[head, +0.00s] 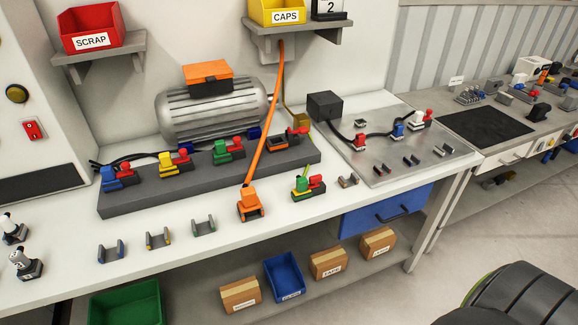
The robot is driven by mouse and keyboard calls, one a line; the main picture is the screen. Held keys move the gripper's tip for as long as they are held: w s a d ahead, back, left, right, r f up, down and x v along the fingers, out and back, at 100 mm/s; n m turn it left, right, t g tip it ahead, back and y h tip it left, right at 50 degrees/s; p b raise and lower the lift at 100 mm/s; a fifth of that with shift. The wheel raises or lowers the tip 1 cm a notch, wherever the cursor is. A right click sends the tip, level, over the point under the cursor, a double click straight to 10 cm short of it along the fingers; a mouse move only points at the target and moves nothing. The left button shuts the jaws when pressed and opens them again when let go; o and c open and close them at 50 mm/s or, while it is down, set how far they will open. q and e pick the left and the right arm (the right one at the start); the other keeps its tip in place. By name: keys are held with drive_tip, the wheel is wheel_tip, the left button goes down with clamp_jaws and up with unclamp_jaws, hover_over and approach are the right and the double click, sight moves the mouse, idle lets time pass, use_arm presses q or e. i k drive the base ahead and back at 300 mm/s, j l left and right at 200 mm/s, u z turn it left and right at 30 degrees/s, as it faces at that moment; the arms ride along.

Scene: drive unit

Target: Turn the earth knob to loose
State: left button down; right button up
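No knob is labelled as the earth knob. A green connector with a red knob (316,182) stands on the white bench top (175,265), at the end of a yellow-green cable (306,160). Another green connector with a red knob (229,149) sits on the dark grey block (205,182), beside a yellow one (175,162) and a blue one (116,178), which also have red knobs. The knobs' settings are too small to read. Neither of my grippers is in view.
A silver motor (210,108) stands behind the block. An orange cable hangs down to an orange connector (250,204). Several small open clips, including one with blue ends (111,252), line the bench front. A metal plate (400,165) with more connectors lies right.

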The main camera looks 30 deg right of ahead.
sight(313, 181)
drive_tip(key=i+j, duration=0.25)
drive_tip(key=i+j+z, duration=0.1)
drive_tip(key=z, duration=1.15)
